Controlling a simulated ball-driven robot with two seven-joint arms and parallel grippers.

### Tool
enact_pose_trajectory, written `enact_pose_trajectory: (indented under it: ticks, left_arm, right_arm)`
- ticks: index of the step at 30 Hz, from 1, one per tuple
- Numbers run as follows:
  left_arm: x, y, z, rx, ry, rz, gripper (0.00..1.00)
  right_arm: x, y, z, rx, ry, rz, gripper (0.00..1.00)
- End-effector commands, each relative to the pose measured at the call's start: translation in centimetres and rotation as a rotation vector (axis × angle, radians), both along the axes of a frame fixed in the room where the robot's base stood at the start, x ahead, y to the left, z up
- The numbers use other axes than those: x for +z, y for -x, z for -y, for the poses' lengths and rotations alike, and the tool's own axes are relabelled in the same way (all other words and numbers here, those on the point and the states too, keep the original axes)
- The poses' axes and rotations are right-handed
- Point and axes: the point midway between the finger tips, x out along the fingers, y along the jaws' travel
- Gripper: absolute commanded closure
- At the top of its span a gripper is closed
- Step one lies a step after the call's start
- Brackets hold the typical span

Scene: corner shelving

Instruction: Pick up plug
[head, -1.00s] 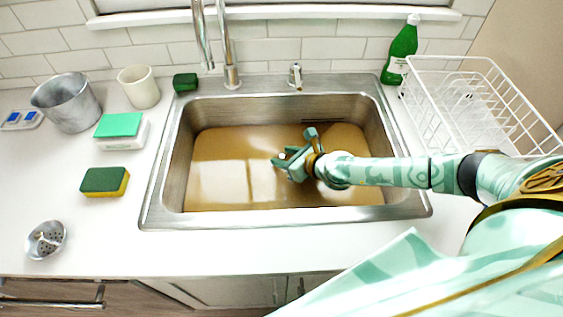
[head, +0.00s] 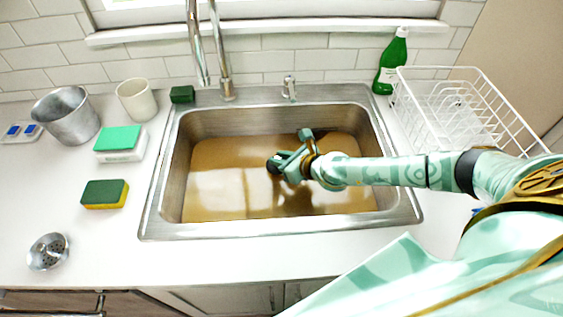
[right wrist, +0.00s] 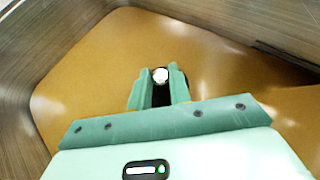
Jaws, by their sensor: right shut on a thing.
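My right gripper (head: 279,163) reaches from the right over the sink (head: 160,190), which holds brown water. It is shut on a small dark plug (head: 271,166) at its fingertips, just above the water. In the right wrist view the two green fingers (right wrist: 159,88) close around the plug, whose pale round top (right wrist: 160,75) shows between them, with a dark part below. Much of the plug is hidden by the fingers. My left gripper is out of view.
A tall faucet (head: 222,60) stands behind the sink. A white dish rack (head: 455,110) and a green bottle (head: 391,62) are at the right. A metal strainer (head: 47,252), sponge (head: 104,195), cup (head: 137,100) and metal pot (head: 67,115) stand on the left counter.

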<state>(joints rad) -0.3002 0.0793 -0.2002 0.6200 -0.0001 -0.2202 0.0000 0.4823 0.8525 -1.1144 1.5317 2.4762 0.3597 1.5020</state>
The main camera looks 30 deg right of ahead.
Motion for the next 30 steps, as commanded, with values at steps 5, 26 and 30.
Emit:
enact_pose_trajectory:
  ticks: [5,26,30]
  left_arm:
    - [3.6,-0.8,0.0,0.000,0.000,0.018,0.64]
    - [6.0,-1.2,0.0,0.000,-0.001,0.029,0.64]
    - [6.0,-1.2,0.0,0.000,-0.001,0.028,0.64]
  right_arm:
    - [5.2,3.0,-2.3,0.005,-0.003,0.001,1.00]
    - [9.7,11.1,-8.6,0.002,-0.001,-0.001,1.00]
    - [9.7,11.1,-8.6,0.002,-0.001,-0.001,1.00]
